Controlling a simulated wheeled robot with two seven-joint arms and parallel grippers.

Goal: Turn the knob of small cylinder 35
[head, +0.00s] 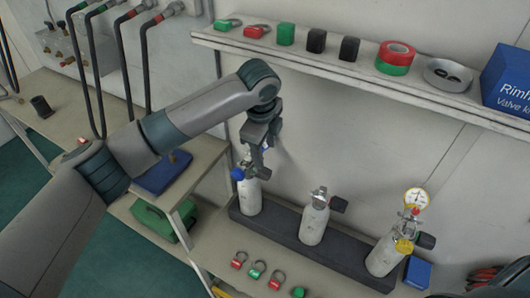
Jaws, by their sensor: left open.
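Three small pale cylinders stand in a dark rack (340,258): a left one (250,199), a middle one (314,226) and a right one (385,256). I cannot read any number on them, so I cannot tell which is 35. The left one has a blue part (238,174) at its top. The right one has a dark knob (426,240), a yellow part and a gauge (416,198). My left gripper (261,160) is open, pointing down at the left cylinder's top and hiding part of its valve. I cannot tell whether they touch.
A shelf (300,60) above holds tags, blocks, tape rolls (396,56), a round dish (448,76) and a blue box (508,82). Several ringed tags (257,270) lie before the rack. A blue block (417,273) is at its right end. Hoses hang at upper left.

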